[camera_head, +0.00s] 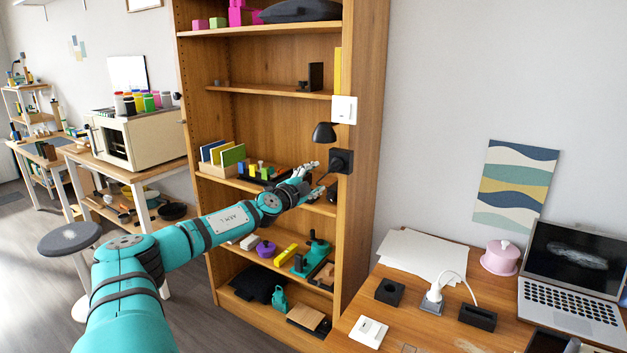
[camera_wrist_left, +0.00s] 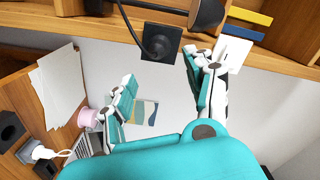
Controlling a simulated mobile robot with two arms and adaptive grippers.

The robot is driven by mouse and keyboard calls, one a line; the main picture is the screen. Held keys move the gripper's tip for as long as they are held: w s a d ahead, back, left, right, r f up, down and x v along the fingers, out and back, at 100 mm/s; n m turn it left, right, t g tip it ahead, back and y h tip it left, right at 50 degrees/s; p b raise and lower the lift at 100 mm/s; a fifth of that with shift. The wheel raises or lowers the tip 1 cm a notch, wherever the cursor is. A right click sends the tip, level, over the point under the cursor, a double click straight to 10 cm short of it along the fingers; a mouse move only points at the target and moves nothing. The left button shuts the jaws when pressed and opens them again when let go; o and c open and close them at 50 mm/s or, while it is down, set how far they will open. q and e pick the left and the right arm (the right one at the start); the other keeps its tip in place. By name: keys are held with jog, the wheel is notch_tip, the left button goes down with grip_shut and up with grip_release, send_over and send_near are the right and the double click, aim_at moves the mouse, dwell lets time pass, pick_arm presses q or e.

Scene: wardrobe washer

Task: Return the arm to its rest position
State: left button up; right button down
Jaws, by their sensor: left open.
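My left arm reaches from the lower left toward the bookcase in the head view, arm stretched out. Its gripper (camera_head: 308,180) is open and empty beside the bookcase's right edge, just left of and below a black wall socket (camera_head: 340,161). In the left wrist view the fingers of the gripper (camera_wrist_left: 160,88) are spread apart with nothing between them. The black socket (camera_wrist_left: 160,43) shows beyond them, with a dark cable running up from it. My right gripper is in neither view.
A wooden bookcase (camera_head: 362,60) with loaded shelves stands close to the gripper. A black lamp (camera_head: 324,132) and a white switch (camera_head: 344,109) are just above. A desk with a laptop (camera_head: 575,270) is at right. A round stool (camera_head: 70,238) stands left of the arm.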

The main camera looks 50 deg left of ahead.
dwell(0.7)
